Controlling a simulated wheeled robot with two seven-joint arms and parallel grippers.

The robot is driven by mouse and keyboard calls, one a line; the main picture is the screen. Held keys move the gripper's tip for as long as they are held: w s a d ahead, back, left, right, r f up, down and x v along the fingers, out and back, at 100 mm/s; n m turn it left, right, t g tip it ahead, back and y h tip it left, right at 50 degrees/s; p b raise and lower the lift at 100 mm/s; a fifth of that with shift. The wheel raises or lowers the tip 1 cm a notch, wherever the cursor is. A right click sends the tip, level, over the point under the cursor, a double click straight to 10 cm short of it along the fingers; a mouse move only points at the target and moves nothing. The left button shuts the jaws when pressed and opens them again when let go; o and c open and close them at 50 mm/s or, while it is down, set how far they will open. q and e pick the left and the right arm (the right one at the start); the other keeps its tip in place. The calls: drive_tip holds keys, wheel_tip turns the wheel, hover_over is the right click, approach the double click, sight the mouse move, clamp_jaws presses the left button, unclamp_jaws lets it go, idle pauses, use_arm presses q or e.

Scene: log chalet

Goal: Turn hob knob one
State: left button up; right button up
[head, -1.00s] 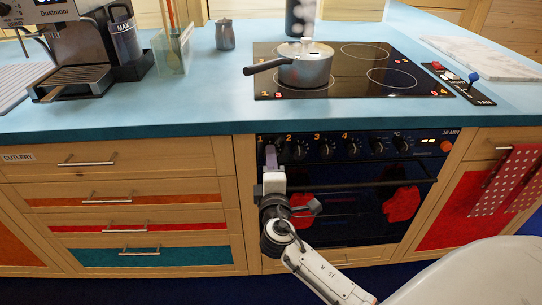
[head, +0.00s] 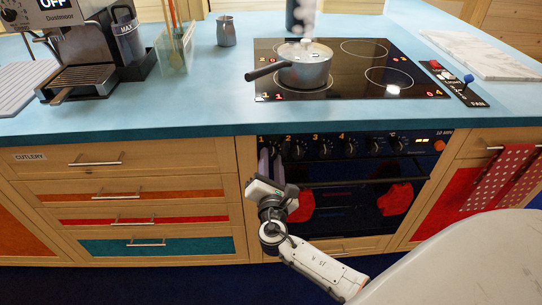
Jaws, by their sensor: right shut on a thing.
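Hob knob one (head: 272,148) is the leftmost knob on the oven's black control panel, below the orange label 1. It is mostly hidden by my right gripper (head: 270,163), whose fingers point up at the panel and are shut on it. The wrist below is tilted, with its body leaning down to the right. The black glass hob (head: 350,94) is above, with small red digits near its front corners. A red digit at the front left looks like a 1. My left gripper is not in view.
A lidded saucepan (head: 304,66) stands on the hob's left side, its handle pointing left. The oven handle bar (head: 360,183) runs just right of my gripper. Knob two (head: 298,150) sits close beside it. Wooden drawers (head: 140,190) are to the left.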

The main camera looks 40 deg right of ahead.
drive_tip(key=shift+n+p, duration=1.1)
drive_tip(key=shift+n, duration=1.2)
drive_tip(key=o, duration=1.1)
drive_tip(key=shift+c, duration=0.2)
drive_tip(key=shift+s+a, duration=0.1)
drive_tip(key=v, duration=1)
drive_tip(key=shift+a+f, duration=0.1)
drive_tip(key=shift+f, duration=0.05)
